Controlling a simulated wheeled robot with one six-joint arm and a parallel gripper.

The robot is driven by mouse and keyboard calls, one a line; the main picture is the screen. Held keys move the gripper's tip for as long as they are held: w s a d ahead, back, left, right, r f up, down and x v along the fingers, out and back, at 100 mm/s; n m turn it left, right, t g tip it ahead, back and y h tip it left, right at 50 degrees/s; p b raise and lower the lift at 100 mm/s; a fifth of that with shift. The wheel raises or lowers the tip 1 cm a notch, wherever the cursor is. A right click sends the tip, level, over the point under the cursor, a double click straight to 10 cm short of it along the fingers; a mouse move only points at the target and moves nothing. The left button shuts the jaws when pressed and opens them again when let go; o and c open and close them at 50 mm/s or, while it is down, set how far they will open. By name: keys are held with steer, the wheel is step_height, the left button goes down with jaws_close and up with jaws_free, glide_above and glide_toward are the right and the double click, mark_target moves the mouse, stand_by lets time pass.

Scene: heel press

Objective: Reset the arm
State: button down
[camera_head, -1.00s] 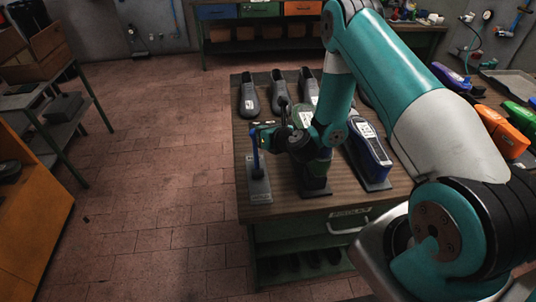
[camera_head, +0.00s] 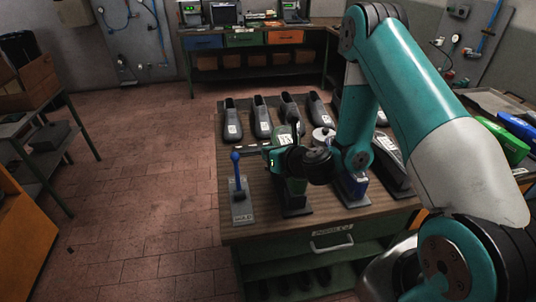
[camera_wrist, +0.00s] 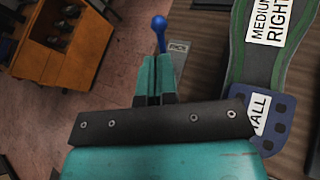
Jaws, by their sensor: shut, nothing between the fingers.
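My gripper (camera_wrist: 153,80) is shut and empty, with its two teal fingertips together in the wrist view. In the head view it is small and partly lost against the dark wrist, above the front of the bench. A lever with a blue knob (camera_head: 235,157) stands on a grey base plate (camera_head: 241,211) at the bench's front left. The knob shows beyond my fingertips in the wrist view (camera_wrist: 159,22). A green-edged piece labelled "MEDIUM RIGHT" (camera_wrist: 262,60) is to the right of my fingers, by a blue tab.
Several grey shoe forms (camera_head: 232,122) stand along the back of the wooden bench (camera_head: 225,233). An orange cabinet (camera_head: 20,235) is far left. The tiled floor between is open.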

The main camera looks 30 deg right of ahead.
steer(key=s+a+r+n+g+y+b, duration=0.35)
steer(key=a+n, duration=0.45)
steer(key=n, duration=0.3)
steer(key=s+a+r+n+g+y+b, duration=0.4)
steer(key=a+n, duration=0.3)
steer(key=n, duration=0.4)
steer(key=s+d+n+g+h+b, duration=0.1)
steer(key=s+n+g+h+b, duration=0.1)
steer(key=s+n, duration=0.8)
steer(key=s+d+n+g+h+b, duration=0.2)
steer(key=s+n+h, duration=0.3)
steer(key=s+n, duration=0.5)
steer(key=shift+s+d+r+g+b, duration=0.25)
steer(key=shift+s+r+g+b, duration=0.3)
steer(key=shift+g, duration=0.3)
steer(key=shift+f, duration=0.1)
